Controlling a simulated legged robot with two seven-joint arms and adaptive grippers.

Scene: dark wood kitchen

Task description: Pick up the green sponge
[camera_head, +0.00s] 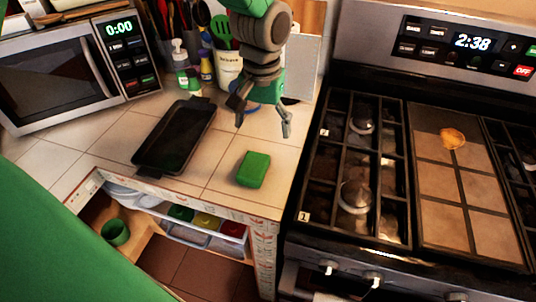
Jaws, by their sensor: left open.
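The green sponge (253,169) lies flat on the tiled counter (215,185), near its front edge and left of the stove. My left gripper (262,122) is open and hangs above the counter, fingers pointing down. In the picture it is above and slightly right of the sponge, apart from it, with nothing between its fingers. My right gripper does not show.
A black tray (174,138) lies left of the sponge. The stove (350,185) borders the counter on the right. Open shelves with containers sit below.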

